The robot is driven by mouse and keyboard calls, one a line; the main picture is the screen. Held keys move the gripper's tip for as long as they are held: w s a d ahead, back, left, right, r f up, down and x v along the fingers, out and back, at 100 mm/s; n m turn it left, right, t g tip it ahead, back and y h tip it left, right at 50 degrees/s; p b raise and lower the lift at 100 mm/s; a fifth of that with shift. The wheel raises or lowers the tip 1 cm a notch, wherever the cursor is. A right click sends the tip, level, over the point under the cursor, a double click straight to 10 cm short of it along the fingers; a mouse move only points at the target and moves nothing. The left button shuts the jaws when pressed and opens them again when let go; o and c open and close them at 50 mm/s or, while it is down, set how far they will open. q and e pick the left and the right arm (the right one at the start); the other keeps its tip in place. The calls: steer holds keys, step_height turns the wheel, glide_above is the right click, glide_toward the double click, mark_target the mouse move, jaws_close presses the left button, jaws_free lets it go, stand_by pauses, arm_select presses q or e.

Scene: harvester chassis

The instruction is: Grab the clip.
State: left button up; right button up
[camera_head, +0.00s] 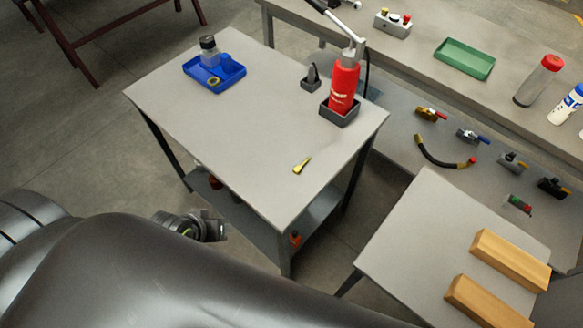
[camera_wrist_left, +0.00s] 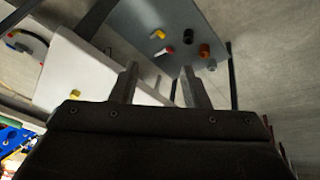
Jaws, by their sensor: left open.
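A small yellow piece, which looks like the clip (camera_head: 302,165), lies on the grey table top (camera_head: 240,120) near its front right part in the head view. In the left wrist view a small yellow spot (camera_wrist_left: 113,114) shows on a pale surface just left of my fingers; I cannot tell if it is the same piece. My left gripper (camera_wrist_left: 158,76) is open with nothing between its fingers. In the head view my large dark arm covers the lower left, and its wrist part shows in front of the table, apart from the clip. My right gripper is not in view.
A blue tray (camera_head: 226,82) and a red bottle in a dark holder (camera_head: 337,117) stand on the same table. A shelf (camera_head: 262,232) lies below it. At right, a low table bears wooden blocks (camera_head: 510,259); a green tray (camera_head: 464,59) is on the back bench.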

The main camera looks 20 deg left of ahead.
arm_select(q)
steer(key=w+d+r+n+t+h, duration=0.25)
steer(key=w+d+n, duration=0.2)
steer(key=n, duration=0.55)
steer(key=n+t+h, duration=0.2)
steer(key=n+t, duration=0.4)
steer(key=n, duration=1.1)
glide_toward(299, 167)
steer(key=shift+g, duration=0.35)
steer(key=x, duration=0.8)
steer(key=shift+w+r, duration=0.1)
steer(key=shift+w, duration=0.35)
jaws_close()
